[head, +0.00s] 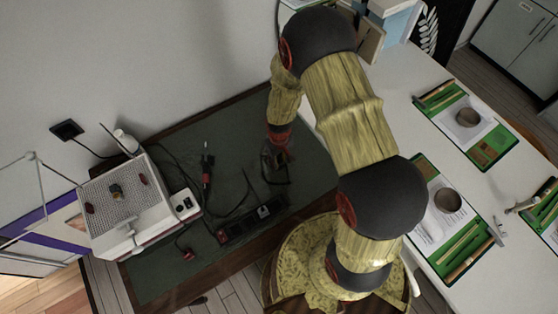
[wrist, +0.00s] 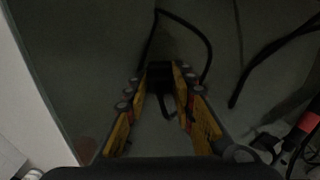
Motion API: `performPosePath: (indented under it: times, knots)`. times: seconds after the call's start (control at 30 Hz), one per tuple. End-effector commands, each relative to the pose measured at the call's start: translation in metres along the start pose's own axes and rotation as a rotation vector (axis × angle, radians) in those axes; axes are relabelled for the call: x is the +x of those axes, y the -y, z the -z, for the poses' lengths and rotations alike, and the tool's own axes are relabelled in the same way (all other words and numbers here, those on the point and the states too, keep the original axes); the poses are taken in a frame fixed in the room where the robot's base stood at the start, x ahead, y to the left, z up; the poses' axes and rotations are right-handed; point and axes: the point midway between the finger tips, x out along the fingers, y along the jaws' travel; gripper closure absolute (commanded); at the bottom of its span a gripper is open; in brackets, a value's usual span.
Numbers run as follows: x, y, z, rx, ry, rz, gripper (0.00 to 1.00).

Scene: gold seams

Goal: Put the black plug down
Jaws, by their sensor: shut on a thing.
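My gripper (head: 275,163) is low over the dark green work surface in the head view, near its right side. In the wrist view my gripper (wrist: 161,88) has its yellow fingers closed around a black plug (wrist: 160,70) at the fingertips. A black cable (wrist: 190,24) loops up and to the right near the plug. In the head view the fingers and dark surroundings hide most of the plug. I cannot tell whether the plug touches the surface.
A black power strip (head: 252,223) lies below my gripper in the head view. A black-and-red cable end (head: 207,170) and a red plug (head: 188,254) lie to the left. A white perforated box (head: 125,205) stands at the left. The white table (head: 410,130) is at right.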

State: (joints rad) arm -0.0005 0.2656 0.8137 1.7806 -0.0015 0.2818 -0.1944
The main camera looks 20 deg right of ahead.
Motion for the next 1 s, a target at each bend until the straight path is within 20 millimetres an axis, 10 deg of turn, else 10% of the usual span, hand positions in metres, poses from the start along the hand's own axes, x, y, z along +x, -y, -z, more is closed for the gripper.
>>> performPosePath:
  times: [0.33, 0.37, 0.63, 1.0]
  knots:
    - [0.0086, 0.0000, 0.0002, 0.000, 0.000, 0.000, 1.00]
    - [0.0083, 0.0000, 0.0001, 0.000, 0.000, 0.000, 0.73]
    - [0.0080, 0.0000, 0.0001, 0.000, 0.000, 0.000, 0.58]
    - [0.0050, 0.0000, 0.0001, 0.000, 0.000, 0.000, 0.57]
